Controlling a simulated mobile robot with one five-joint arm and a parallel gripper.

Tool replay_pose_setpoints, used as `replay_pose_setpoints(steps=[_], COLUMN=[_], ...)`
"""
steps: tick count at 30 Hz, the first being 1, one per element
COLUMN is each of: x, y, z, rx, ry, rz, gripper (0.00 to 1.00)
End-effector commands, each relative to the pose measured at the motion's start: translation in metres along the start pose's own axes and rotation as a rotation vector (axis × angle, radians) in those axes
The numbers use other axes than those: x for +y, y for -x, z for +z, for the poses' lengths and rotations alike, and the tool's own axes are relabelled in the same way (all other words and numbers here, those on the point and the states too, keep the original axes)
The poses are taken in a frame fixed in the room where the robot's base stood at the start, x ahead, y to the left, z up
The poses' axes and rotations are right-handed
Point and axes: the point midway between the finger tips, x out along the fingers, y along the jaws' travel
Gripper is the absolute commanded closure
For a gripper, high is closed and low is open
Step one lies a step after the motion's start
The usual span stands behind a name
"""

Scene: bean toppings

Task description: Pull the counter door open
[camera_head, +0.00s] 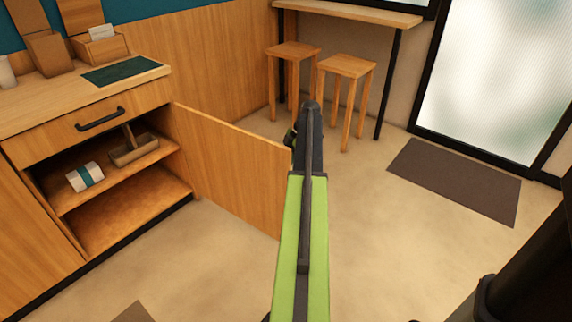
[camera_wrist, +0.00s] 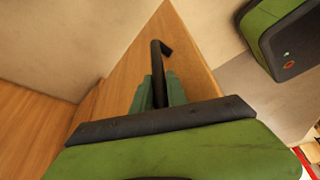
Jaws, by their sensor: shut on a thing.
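The counter door (camera_head: 232,160) is a wooden panel. In the head view it stands swung wide out from the counter, with the cabinet's inside showing. In the wrist view the door (camera_wrist: 190,60) fills the middle, with its black bar handle (camera_wrist: 156,62) on it. My gripper (camera_wrist: 158,92) has its teal fingers shut on that handle. In the head view my gripper (camera_head: 290,137) is at the door's free edge, and my green arm hides most of it and the handle.
A drawer (camera_head: 90,125) above is shut. Two stools (camera_head: 345,66) stand beyond the door. A dark mat (camera_head: 455,180) lies at right; the floor between is clear.

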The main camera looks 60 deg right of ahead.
Motion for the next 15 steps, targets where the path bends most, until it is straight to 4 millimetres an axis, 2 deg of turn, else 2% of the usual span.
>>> replay_pose_setpoints(steps=[2, 3, 7, 15], x=[0.0006, 0.0007, 0.0008, 0.0008], y=[-0.0009, -0.0011, -0.0014, -0.0012], z=[-0.0024, -0.0029, -0.0035, -0.0036], rx=[0.001, 0.001, 0.001, 0.001], ry=[0.002, 0.003, 0.004, 0.004], rz=[-0.001, -0.001, -0.002, -0.002], gripper=[1.00, 0.77, 0.60, 0.60])
